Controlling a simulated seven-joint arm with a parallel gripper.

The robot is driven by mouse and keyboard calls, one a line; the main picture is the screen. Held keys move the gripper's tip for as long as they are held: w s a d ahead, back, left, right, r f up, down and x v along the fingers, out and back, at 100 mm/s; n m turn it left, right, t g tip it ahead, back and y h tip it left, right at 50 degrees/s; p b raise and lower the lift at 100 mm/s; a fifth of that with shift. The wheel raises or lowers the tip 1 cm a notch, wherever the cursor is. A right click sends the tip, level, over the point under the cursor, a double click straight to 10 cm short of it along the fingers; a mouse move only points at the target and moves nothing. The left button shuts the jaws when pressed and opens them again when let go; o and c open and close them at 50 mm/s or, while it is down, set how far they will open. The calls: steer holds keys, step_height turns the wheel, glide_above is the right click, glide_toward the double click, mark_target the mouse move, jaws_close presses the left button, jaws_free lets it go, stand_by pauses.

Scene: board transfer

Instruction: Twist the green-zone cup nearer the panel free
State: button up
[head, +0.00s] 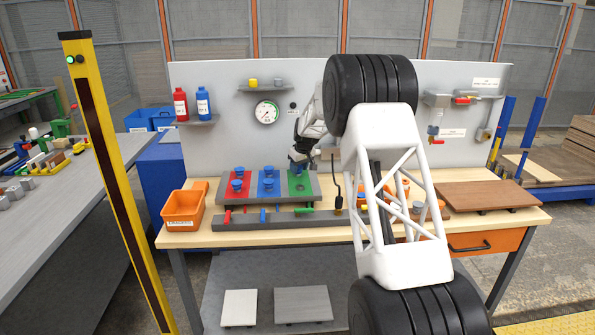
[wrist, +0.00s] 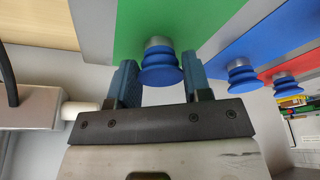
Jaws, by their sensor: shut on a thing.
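The board (head: 315,188) lies on the bench with red, blue and green zones side by side. The green zone (head: 301,190) is on the right. My gripper (head: 298,158) is over its far end, nearer the panel. In the wrist view, my gripper (wrist: 160,75) has one finger on each side of a blue ribbed cup (wrist: 160,62) and is shut on it. The cup's grey collar faces the green surface (wrist: 190,20); I cannot tell whether it still touches. A dark round spot shows nearer the front of the green zone, with no cup visible on it.
Blue cups stand in the blue zone (head: 268,192) and red zone (head: 232,194). A grey rail (head: 245,221) with coloured handles runs in front. An orange bin (head: 183,206) is left; a brown board (head: 485,195) lies right. The grey panel (head: 225,140) rises behind.

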steer(key=shift+w+d+n+g+y, duration=0.1)
steer(key=shift+n+g+y, duration=0.3)
steer(key=shift+n, duration=1.6)
steer(key=shift+n, duration=0.3)
steer(key=shift+n, duration=0.6)
steer(key=shift+w+d+n+g+y, duration=0.1)
steer(key=shift+n+g+y, duration=0.35)
steer(key=shift+n, duration=0.85)
steer(key=n+g, duration=0.1)
steer(key=n, duration=0.2)
steer(key=shift+w, duration=0.1)
steer(key=o, duration=0.9)
steer(key=shift+o, duration=0.2)
